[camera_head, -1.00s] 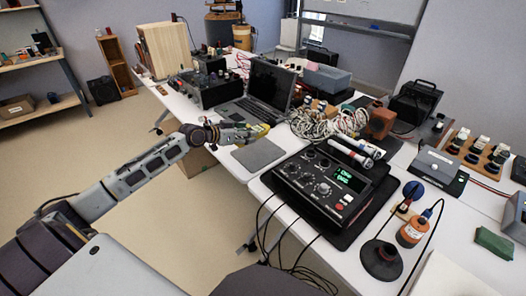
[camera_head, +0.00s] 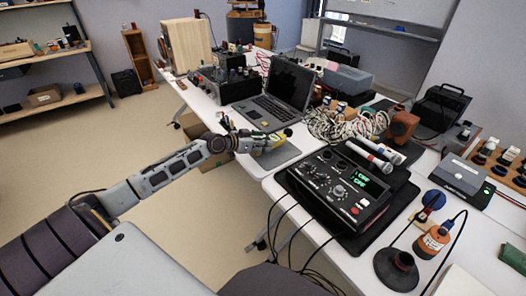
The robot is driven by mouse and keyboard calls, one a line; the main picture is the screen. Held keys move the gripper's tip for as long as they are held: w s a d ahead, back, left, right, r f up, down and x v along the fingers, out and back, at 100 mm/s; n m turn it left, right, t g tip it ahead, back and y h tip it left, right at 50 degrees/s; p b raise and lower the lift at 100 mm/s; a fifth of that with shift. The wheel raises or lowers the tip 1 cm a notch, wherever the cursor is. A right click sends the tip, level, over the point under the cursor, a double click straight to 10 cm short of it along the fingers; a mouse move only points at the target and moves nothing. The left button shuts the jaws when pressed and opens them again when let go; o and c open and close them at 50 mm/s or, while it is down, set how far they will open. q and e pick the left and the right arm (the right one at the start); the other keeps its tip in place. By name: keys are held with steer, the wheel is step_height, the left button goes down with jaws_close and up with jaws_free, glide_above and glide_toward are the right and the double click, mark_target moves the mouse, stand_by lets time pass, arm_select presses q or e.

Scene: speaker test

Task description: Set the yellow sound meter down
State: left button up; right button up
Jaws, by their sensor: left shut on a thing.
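My left gripper (camera_head: 266,140) reaches in from the left over the front edge of the white table. It is shut on the yellow sound meter (camera_head: 262,150), which is small in view and partly hidden by the fingers. The meter is at the far left part of a flat grey pad (camera_head: 282,158) on the table. I cannot tell whether the meter touches the pad. My right gripper is not in view.
An open laptop (camera_head: 270,100) stands just behind the pad. A bundle of pale cables (camera_head: 335,125) lies to the right. A black mixer (camera_head: 340,188) with a green display sits in front right, its cables hanging over the table edge. The pad's near part is bare.

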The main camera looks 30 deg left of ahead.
arm_select(q)
steer(key=shift+f, duration=0.2)
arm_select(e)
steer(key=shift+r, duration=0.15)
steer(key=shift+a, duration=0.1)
arm_select(q)
steer(key=shift+f, duration=0.5)
step_height(320, 180, down, 2)
steer(key=shift+f+b, duration=0.15)
steer(key=shift+b, duration=0.25)
steer(key=shift+f, duration=0.25)
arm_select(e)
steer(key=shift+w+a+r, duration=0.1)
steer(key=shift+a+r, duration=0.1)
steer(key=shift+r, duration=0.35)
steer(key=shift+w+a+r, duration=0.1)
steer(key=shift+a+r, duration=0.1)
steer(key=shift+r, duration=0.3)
arm_select(q)
steer(key=o, duration=1.2)
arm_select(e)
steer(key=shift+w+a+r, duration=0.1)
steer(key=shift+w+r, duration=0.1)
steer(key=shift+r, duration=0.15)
